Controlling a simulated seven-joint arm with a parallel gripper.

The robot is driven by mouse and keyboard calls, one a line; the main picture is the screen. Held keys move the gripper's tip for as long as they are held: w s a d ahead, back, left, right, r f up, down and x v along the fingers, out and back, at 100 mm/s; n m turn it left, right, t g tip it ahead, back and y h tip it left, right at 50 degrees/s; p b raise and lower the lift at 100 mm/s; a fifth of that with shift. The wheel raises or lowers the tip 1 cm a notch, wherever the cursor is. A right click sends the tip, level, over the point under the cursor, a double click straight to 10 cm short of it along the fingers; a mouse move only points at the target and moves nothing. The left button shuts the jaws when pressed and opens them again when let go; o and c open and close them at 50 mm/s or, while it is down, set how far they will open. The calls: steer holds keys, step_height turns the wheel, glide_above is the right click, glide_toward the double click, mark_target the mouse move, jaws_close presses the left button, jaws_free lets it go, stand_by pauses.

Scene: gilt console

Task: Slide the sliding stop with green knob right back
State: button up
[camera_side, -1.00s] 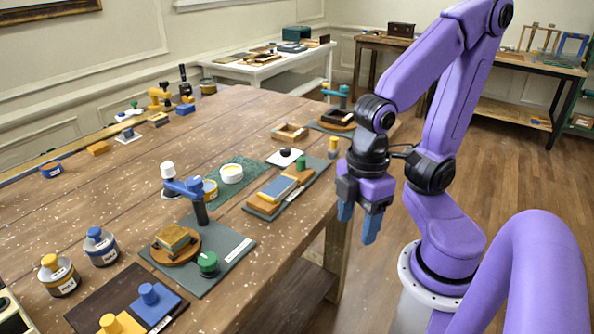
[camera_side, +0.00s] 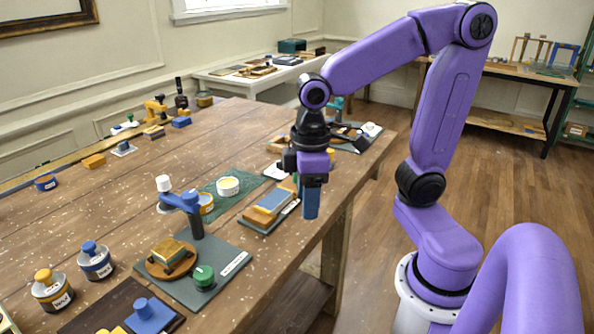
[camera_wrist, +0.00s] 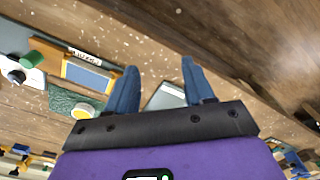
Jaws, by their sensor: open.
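A round green knob (camera_side: 204,275) sits at the front of a dark grey plate (camera_side: 222,292), beside a round wooden disc with a yellow-green block (camera_side: 172,254). My gripper (camera_side: 311,207) is open and empty, pointing down near the table's front edge, right of the blue-and-orange block. Its fingers (camera_wrist: 158,68) are apart in the wrist view.
A blue arm on a dark post (camera_side: 190,203) rises behind the wooden disc. A white-and-yellow pot (camera_side: 228,186) stands on a green mat. Two jars (camera_side: 95,262) and a blue knob block (camera_side: 150,316) lie front left.

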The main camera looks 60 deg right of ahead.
steer(key=w+d+r+m, duration=0.3)
steer(key=w+d, duration=0.1)
steer(key=w, duration=0.3)
step_height(320, 180, up, 5)
steer(key=m, duration=0.8)
glide_above(292, 182)
steer(key=d, duration=0.1)
steer(key=f, duration=1.1)
steer(key=s+f, duration=0.1)
steer(key=f, duration=0.5)
steer(key=shift+d+f, duration=0.1)
steer(key=shift+f, duration=0.2)
jaws_close()
